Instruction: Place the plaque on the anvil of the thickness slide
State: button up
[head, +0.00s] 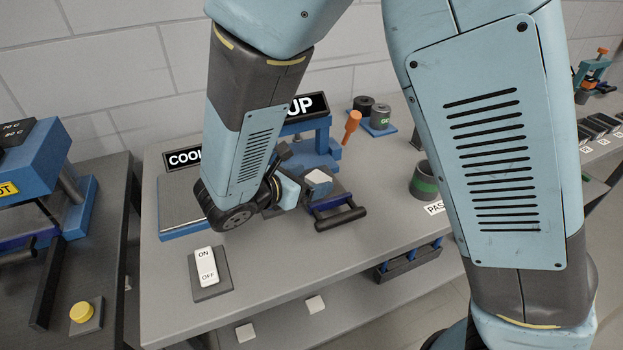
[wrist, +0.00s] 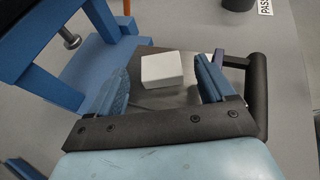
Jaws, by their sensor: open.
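The plaque (wrist: 163,70) is a small white block lying on the dark grey plate of the thickness slide (wrist: 226,60). In the head view the plaque (head: 318,177) sits just beside my fingers, and the slide's black handle bar (head: 341,218) sticks out toward the front. A blue frame (wrist: 100,75) with a metal plunger stands to the left in the wrist view. My gripper (wrist: 161,86) is open, with one blue finger on each side of the plaque and gaps between. My gripper (head: 291,190) is partly hidden by my wrist in the head view.
An orange lever (head: 352,126) rises behind the slide. A plate with a blue edge (head: 183,232) and an ON/OFF switch (head: 206,267) are at left. A dark green-banded cup (head: 424,180) stands at right. More white blocks (head: 315,304) lie on the lower shelf.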

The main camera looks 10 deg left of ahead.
jog(key=v, duration=1)
jog(key=w+d+r+m+g, duration=0.2)
jog(key=d+r+m+g, duration=0.15)
jog(key=d, duration=0.35)
jog(key=w+d+r+m+g+y, duration=0.1)
jog(key=w+d+r+m+g, duration=0.1)
jog(key=d+m, duration=0.4)
jog(key=w+d+r+m+g, duration=0.2)
jog(key=d+m, duration=0.1)
jog(key=d, duration=0.5)
jog(key=s+d+r+m+t+y, duration=0.1)
jog(key=s+d+r+m+y, duration=0.2)
jog(key=d+m, duration=0.5)
jog(key=s+d+r+m+t+y, duration=0.1)
jog(key=s+d+r+m+y, duration=0.2)
jog(key=d+r+m, duration=0.3)
jog(key=shift+s+d+m+y, duration=0.4)
jog(key=shift+s+d+m, duration=0.2)
jog(key=shift+d+m, duration=0.6)
jog(key=shift+w, duration=0.1)
